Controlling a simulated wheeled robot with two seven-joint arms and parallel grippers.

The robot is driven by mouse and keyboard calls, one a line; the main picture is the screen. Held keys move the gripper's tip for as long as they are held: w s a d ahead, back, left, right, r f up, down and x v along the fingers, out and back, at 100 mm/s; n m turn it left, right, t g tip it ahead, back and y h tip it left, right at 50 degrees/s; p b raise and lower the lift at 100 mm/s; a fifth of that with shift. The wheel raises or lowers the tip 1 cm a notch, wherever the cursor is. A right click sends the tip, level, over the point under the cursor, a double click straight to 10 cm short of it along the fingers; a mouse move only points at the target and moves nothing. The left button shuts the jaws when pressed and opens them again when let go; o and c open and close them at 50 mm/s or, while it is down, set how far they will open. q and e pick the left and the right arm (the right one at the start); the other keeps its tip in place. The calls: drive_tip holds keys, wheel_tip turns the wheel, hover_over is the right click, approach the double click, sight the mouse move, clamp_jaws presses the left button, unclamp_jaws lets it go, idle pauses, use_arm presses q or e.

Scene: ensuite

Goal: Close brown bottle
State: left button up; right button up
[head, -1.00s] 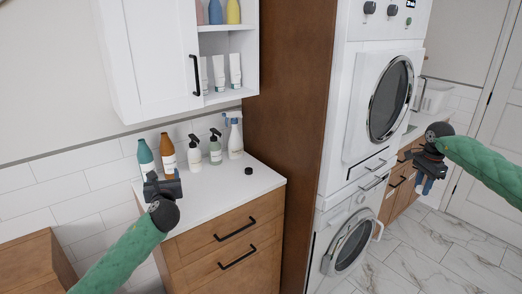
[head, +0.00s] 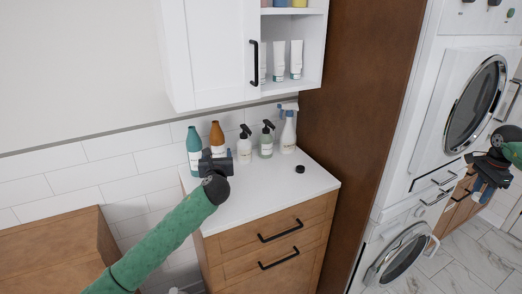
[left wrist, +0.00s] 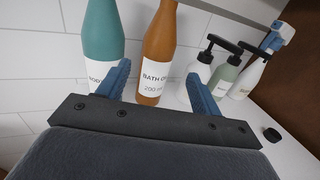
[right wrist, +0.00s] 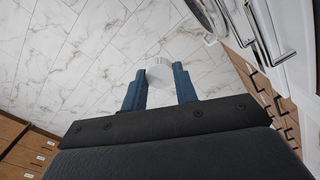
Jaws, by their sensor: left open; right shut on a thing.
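The brown bottle (head: 217,133), labelled "BATH O…", stands upright on the white counter; it also shows in the left wrist view (left wrist: 160,50). Its top is cut off there and too small in the head view to tell if it is capped. My left gripper (head: 215,160) is open in front of the bottle. In the left wrist view its fingers (left wrist: 157,82) point toward the bottle, one to each side; I cannot tell if they touch it. My right gripper (head: 482,188) is far right, away from the counter, shut on a small white round object (right wrist: 159,72), cap-like.
A teal bottle (head: 194,150) stands close left of the brown one. Several pump and spray bottles (head: 266,142) stand to the right. A small black round piece (head: 300,169) lies on the counter (head: 260,195). A white wall cabinet (head: 208,60) hangs above; the washer tower is right.

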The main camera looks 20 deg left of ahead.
sight(217, 141)
use_arm(q)
drive_tip(key=x, duration=0.3)
drive_tip(key=shift+w+a+r+p, duration=0.2)
drive_tip(key=shift+w+p, duration=0.1)
drive_tip(key=shift+p, duration=0.1)
use_arm(e)
drive_tip(key=shift+r, duration=0.65)
use_arm(q)
drive_tip(key=shift+w+a+f, duration=0.15)
drive_tip(key=shift+w, duration=0.15)
drive_tip(key=shift+w+a, duration=0.1)
drive_tip(key=shift+w, duration=0.05)
use_arm(e)
drive_tip(key=shift+r, duration=0.2)
use_arm(q)
drive_tip(key=p+x, duration=0.1)
drive_tip(key=x, duration=0.1)
drive_tip(key=p+x, duration=0.1)
drive_tip(key=x, duration=0.1)
drive_tip(key=shift+a+r, duration=0.1)
drive_tip(key=shift+r, duration=0.3)
use_arm(e)
drive_tip(key=shift+r, duration=0.9)
use_arm(q)
drive_tip(key=shift+w+a+f, duration=0.15)
drive_tip(key=shift+w+a, duration=0.05)
drive_tip(key=shift+w, duration=0.1)
clamp_jaws()
